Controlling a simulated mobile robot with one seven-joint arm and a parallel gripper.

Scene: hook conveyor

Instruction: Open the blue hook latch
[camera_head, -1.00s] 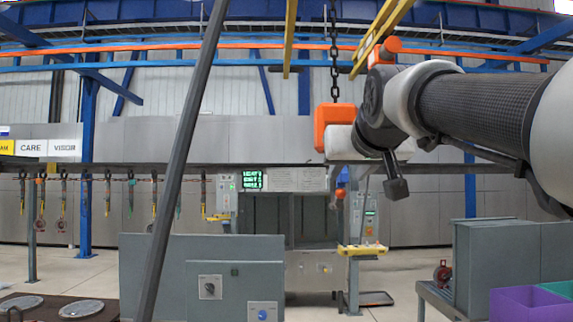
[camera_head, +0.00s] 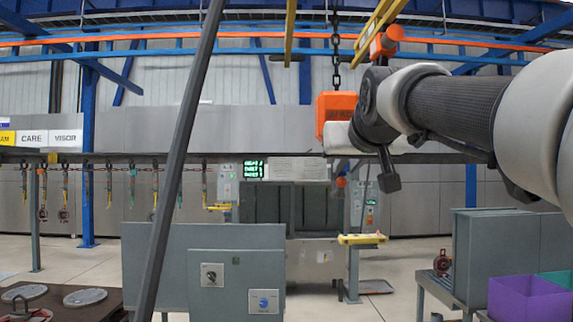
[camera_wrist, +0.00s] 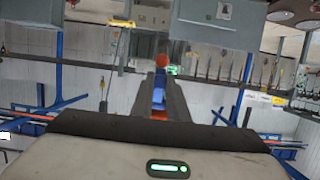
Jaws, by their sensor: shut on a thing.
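A blue latch piece (camera_wrist: 158,97) shows between the two dark fingers of my gripper (camera_wrist: 161,78) in the wrist view, and the fingers are shut on it. Small orange-red parts show beyond the fingertips and nearer the palm. In the head view, an orange hook block (camera_head: 336,108) hangs on a dark chain, right at the end of my arm. I cannot tell the latch's angle.
A yellow rail (camera_head: 378,28) and the chain (camera_head: 336,50) are close above my arm. Grey cabinets (camera_head: 237,268) stand in front, a purple bin (camera_head: 528,298) at lower right, and a dark table (camera_head: 75,312) at lower left. Open floor lies between.

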